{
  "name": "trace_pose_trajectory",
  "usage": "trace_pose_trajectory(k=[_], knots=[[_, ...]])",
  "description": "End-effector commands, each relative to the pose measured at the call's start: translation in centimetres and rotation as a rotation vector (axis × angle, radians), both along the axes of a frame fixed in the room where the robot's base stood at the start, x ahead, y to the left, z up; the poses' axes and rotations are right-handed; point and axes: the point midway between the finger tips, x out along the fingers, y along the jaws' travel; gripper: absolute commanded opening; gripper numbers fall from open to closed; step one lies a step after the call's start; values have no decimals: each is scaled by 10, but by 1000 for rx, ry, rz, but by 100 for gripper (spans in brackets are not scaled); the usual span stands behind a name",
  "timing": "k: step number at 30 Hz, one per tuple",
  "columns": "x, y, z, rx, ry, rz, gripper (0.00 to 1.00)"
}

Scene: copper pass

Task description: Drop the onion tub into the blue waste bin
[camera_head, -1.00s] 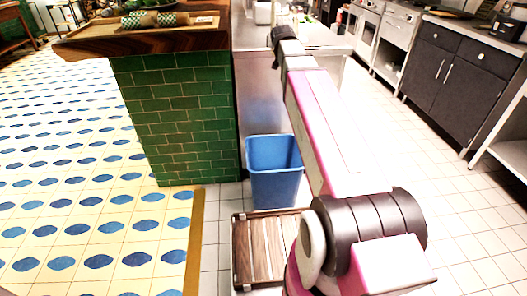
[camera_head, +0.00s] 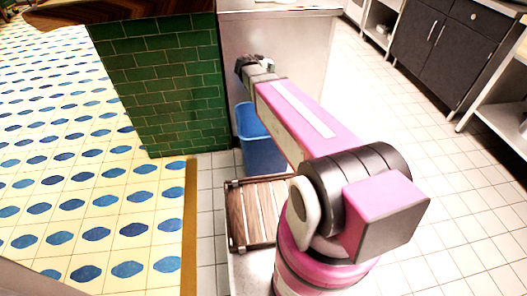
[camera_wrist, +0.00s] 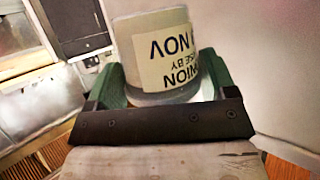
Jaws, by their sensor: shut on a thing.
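The onion tub (camera_wrist: 130,38) is a pale grey-white round tub with a label reading ONION and NOV upside down in the wrist view. My gripper (camera_wrist: 160,88) is shut on it, with a green finger on each side. In the head view my gripper (camera_head: 247,64) is at the far end of my arm and the tub is hard to make out there. The blue waste bin (camera_head: 260,152) stands open-topped on the floor, below my gripper in the picture. My arm hides part of its right side and rim. The bin's inside is barely seen.
A green-tiled counter end (camera_head: 160,90) stands left of the bin, with a steel counter (camera_head: 290,45) behind it. A slatted wooden rack (camera_head: 250,215) lies in front of the bin. Dark cabinets (camera_head: 450,50) stand at right; the tiled floor between is clear.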

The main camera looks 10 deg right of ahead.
Motion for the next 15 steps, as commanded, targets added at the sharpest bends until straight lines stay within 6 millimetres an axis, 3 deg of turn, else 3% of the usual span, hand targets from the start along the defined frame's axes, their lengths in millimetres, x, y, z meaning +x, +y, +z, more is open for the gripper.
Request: trace_pose_trajectory(k=[9, 15], knots=[[-31, 0, -95, -6, -4, -269, 50], [-56, 0, -143, -8, -6, -398, 50]])
